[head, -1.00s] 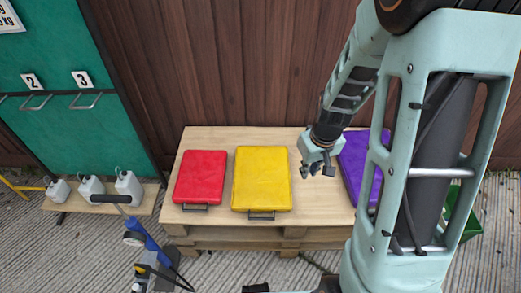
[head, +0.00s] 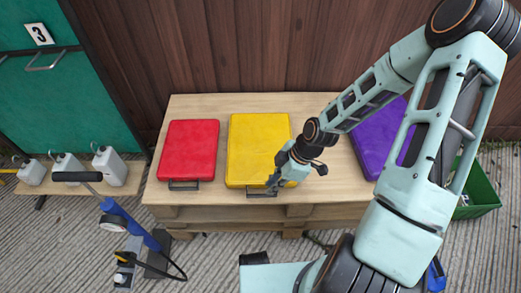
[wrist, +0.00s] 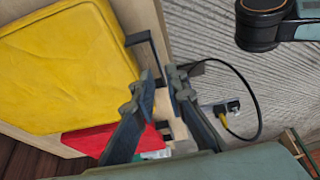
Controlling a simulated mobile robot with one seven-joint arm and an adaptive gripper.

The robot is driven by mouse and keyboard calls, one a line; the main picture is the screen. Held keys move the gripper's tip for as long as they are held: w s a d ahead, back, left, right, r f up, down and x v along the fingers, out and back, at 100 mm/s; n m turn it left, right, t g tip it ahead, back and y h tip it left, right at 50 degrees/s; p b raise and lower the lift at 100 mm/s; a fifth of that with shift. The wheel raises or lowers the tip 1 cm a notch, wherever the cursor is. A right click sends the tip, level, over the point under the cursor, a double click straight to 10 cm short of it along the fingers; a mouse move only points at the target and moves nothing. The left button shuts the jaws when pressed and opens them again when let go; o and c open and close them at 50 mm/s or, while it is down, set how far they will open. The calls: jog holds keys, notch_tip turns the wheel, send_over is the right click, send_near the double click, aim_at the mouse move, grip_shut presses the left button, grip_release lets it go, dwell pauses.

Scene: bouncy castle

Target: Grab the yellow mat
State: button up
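The yellow mat (head: 255,140) lies flat on a wooden pallet table, between a red mat and a purple mat. Its dark handle (head: 262,194) sticks out at the front edge. In the wrist view the yellow mat (wrist: 60,65) fills the upper left, with its handle (wrist: 134,40) at its right side. My gripper (head: 275,183) is over the mat's front right corner, close to the handle. In the wrist view my gripper (wrist: 161,86) has its two fingers apart, with the handle just beyond the tips. I see nothing held. Whether a fingertip touches the handle is unclear.
The red mat (head: 189,149) is at the left and the purple mat (head: 378,140) at the right on the pallet table (head: 225,107). A blue pump-like device (head: 128,225) stands on the ground at front left. A green crate (head: 480,190) is at the right.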

jog(key=b+x, duration=0.3)
jog(key=x, duration=0.4)
jog(key=shift+w+f, duration=0.1)
jog(key=shift+w, duration=0.05)
grip_shut()
